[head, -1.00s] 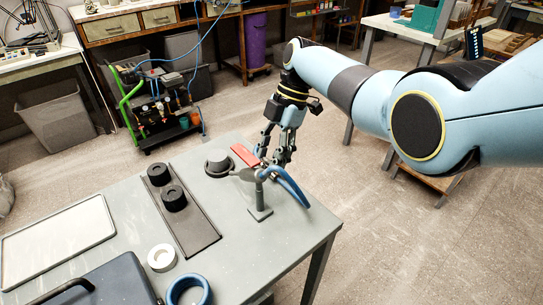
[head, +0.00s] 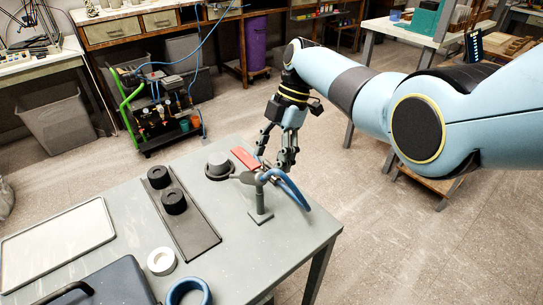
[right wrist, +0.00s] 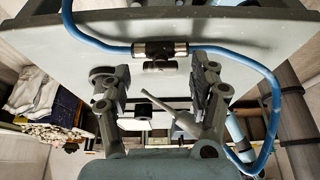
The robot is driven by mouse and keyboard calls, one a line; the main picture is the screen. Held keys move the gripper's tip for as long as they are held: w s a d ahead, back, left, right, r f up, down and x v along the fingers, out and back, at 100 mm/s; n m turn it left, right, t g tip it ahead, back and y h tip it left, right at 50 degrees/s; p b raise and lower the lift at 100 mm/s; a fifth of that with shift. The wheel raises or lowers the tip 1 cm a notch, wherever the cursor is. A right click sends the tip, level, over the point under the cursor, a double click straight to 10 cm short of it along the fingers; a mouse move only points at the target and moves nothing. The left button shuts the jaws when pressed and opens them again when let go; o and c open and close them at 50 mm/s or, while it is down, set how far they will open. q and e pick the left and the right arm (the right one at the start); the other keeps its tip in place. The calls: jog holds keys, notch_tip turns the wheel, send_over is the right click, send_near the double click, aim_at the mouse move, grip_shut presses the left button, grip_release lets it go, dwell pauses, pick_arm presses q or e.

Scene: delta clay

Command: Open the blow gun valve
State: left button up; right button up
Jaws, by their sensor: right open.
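A red lever (head: 245,158) sits at the far right part of the grey table, by the top of a grey stand (head: 261,208). A blue hose (head: 292,190) curves from the stand's top to the right. My right gripper (head: 274,154) is open, pointing down just behind the lever and hose; I cannot tell whether it touches them. In the right wrist view, the open fingers (right wrist: 157,88) lie apart with a thin grey bar between them. Beyond them is a dark fitting (right wrist: 160,50) on the blue hose. The red lever cannot be made out there. My left gripper is not visible.
The grey table (head: 235,262) carries a dark tray (head: 200,232) with two black rings, a round grey part (head: 218,165), a white ring (head: 161,260), a blue ring (head: 188,292) and a pale flat tray (head: 55,240).

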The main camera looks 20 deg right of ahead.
jog(key=v, duration=1.1)
jog(key=shift+r, duration=0.2)
jog(key=shift+d+f, duration=0.1)
jog(key=shift+d, duration=0.05)
